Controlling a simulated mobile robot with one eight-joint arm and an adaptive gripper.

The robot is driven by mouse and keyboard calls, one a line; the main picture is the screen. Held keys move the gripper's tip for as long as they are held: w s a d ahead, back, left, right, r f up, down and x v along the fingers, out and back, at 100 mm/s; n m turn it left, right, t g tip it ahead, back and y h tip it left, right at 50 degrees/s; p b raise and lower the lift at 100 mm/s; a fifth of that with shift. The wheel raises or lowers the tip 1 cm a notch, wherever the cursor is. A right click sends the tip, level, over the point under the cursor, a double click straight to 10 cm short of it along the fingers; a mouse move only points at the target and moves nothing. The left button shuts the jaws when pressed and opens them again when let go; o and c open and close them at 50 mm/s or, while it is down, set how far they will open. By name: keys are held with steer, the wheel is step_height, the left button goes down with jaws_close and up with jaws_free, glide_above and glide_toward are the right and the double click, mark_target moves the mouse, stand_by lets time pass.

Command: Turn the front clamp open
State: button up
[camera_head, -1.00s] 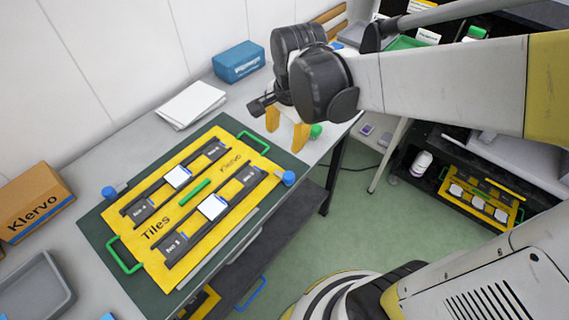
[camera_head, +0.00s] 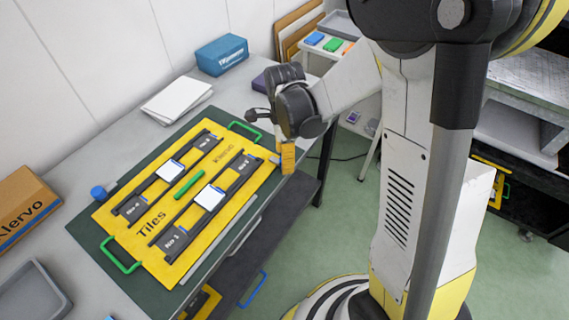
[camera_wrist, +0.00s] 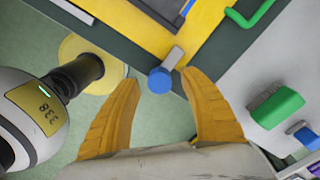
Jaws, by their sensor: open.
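The front clamp, a round blue knob with a short grey bar, shows in the wrist view (camera_wrist: 160,80) at the corner of the yellow tile board (camera_wrist: 140,27). Its bar points up-right onto the board's edge. My gripper (camera_wrist: 160,74) has its two yellow fingers spread, one on each side of the knob, with visible gaps; I cannot tell the height between them. In the head view my gripper (camera_head: 288,158) hangs over the board's right corner and hides the knob. The other clamp (camera_head: 99,192) has its blue knob at the board's left corner.
The board lies on a dark green mat (camera_head: 88,228) on a grey table, with green handles (camera_head: 120,254) at both ends. A green block (camera_wrist: 277,107) and a blue piece (camera_wrist: 306,136) lie near the right finger. A blue box (camera_head: 221,55) and white papers (camera_head: 178,100) stand behind.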

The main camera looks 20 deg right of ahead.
steer(key=shift+f, duration=0.7)
jaws_close()
